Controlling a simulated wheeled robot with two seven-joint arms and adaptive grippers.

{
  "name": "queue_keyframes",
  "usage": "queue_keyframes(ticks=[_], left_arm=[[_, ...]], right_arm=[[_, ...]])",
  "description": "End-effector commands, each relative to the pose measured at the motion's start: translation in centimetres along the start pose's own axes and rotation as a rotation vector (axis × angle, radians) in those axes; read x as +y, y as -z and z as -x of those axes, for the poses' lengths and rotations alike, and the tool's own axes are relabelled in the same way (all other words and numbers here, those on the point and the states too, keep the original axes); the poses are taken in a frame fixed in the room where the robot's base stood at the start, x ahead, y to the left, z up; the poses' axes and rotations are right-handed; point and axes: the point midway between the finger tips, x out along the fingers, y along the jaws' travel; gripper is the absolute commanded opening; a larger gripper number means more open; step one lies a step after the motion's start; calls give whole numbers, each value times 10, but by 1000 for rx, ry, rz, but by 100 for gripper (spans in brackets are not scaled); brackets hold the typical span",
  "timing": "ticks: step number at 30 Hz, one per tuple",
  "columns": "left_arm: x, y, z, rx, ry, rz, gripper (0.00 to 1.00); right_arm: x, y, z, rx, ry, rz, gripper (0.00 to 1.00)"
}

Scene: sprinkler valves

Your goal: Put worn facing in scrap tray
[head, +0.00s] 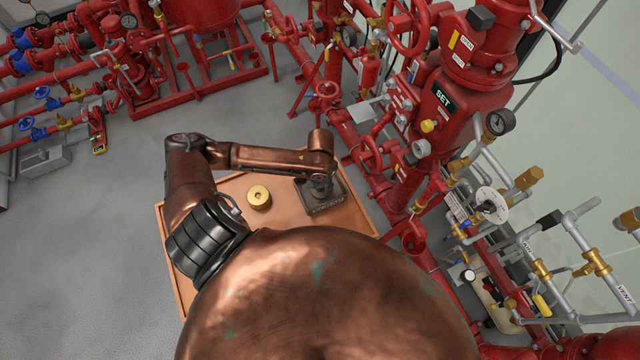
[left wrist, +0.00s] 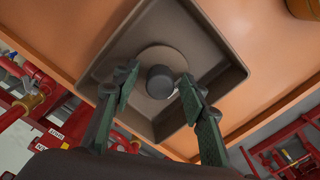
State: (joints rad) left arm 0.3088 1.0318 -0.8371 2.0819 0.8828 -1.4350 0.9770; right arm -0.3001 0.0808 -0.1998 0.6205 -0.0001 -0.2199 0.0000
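The brown square scrap tray (head: 328,209) sits on the orange tabletop, and its sloped walls show in the left wrist view (left wrist: 222,58). Inside it is a pale brown round disc with a dark grey round knob (left wrist: 160,82), which looks like the worn facing. My left gripper (head: 320,184) is over the tray, pointing down. In the left wrist view its two green-padded fingers (left wrist: 158,76) stand apart on either side of the knob, with a visible gap on the left. The right finger is close to the knob; contact there is unclear. My right gripper is not in view.
A round brass piece (head: 259,197) lies on the orange tabletop (head: 232,184) left of the tray, and its edge shows in the left wrist view (left wrist: 304,8). Red valve pipework (head: 395,150) stands close to the table's right side. Grey floor is clear on the left.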

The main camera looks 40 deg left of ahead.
Motion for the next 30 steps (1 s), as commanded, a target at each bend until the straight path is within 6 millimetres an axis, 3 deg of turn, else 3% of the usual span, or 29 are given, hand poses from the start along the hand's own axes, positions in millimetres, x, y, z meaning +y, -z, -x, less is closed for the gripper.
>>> queue_keyframes(ticks=[8,21,30], left_arm=[[0,0,7,1,0,0,40],[0,1,91,4,-1,-1,40],[0,0,121,1,0,0,40]], right_arm=[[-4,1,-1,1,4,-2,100],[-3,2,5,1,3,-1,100],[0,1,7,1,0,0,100]])
